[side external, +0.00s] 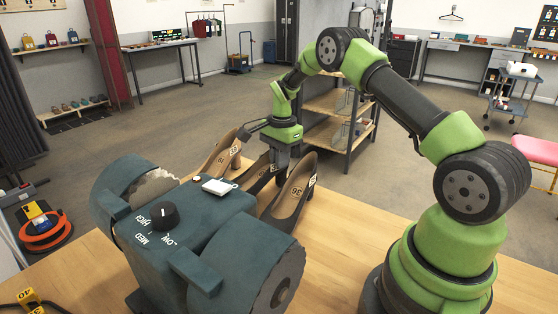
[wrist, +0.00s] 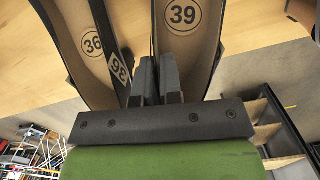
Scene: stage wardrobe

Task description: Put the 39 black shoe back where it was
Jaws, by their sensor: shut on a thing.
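The 39 black shoe (wrist: 195,45) has a tan insole marked 39; it fills the upper right of the wrist view. My gripper (wrist: 155,75) is shut on its near side wall, one finger inside and one outside. In the side view my gripper (side external: 280,168) points down at the shoes on the bench; the middle shoe (side external: 254,174) there is partly hidden by it and the machine. The black shoe marked 36 (wrist: 75,50) lies just left of my gripper; it also shows in the side view (side external: 286,206). Whether the 39 shoe touches the bench cannot be told.
A dark green machine (side external: 190,235) with rough wheels and a speed knob stands close in front of the shoes. Another shoe (side external: 214,158) is at the left of the row. The wooden bench (side external: 345,225) is clear right of the shoes. A shelf rack (side external: 340,125) stands behind.

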